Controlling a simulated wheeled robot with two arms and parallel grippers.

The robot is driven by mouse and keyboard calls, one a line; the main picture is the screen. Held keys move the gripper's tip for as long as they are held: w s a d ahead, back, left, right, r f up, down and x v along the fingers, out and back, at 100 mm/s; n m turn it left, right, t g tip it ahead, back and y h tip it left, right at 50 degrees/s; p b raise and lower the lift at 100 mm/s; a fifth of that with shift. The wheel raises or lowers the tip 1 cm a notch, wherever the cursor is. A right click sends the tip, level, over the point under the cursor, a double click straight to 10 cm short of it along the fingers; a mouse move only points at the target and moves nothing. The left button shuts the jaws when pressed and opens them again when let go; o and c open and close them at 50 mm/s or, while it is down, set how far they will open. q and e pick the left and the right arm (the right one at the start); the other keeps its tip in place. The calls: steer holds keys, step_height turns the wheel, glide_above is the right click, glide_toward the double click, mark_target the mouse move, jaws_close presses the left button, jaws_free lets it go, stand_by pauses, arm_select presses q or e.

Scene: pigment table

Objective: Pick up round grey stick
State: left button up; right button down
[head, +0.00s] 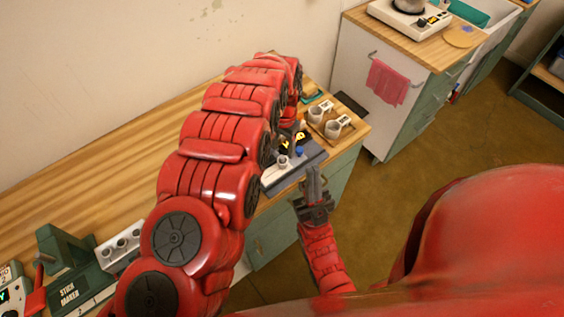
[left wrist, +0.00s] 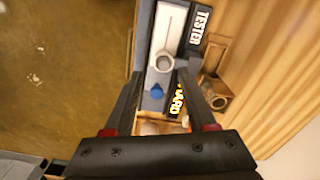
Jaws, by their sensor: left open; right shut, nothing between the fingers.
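I cannot make out a round grey stick for certain in either view. The grey tester (left wrist: 168,14) lies below my left gripper (left wrist: 160,76), whose fingers are apart with nothing held between them. A pale round ring (left wrist: 164,62), perhaps a holder or a stick's end, and a blue knob (left wrist: 157,90) on the tester show between the fingers. In the head view the tester (head: 279,182) sits near the table's front edge, and my left arm hides most of the left gripper. My right gripper (head: 313,175) is shut and empty, in front of the table edge.
Two light cups (head: 333,128) stand on a wooden holder right of the tester. A green stick maker (head: 75,285) and a white rack (head: 120,245) are at the lower left. The wooden table (head: 100,160) is bare behind my left arm.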

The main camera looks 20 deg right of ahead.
mark_target(282, 157)
arm_select(q)
steer(key=shift+w+f+p, duration=0.1)
steer(key=shift+f+p, duration=0.1)
steer(key=shift+p, duration=0.1)
steer(key=shift+w+f+p, duration=0.25)
steer(key=shift+f+p, duration=0.35)
steer(key=shift+f, duration=0.15)
steer(key=shift+f+p, duration=0.4)
steer(key=shift+f, duration=1.1)
steer(key=shift+c, duration=0.2)
jaws_close()
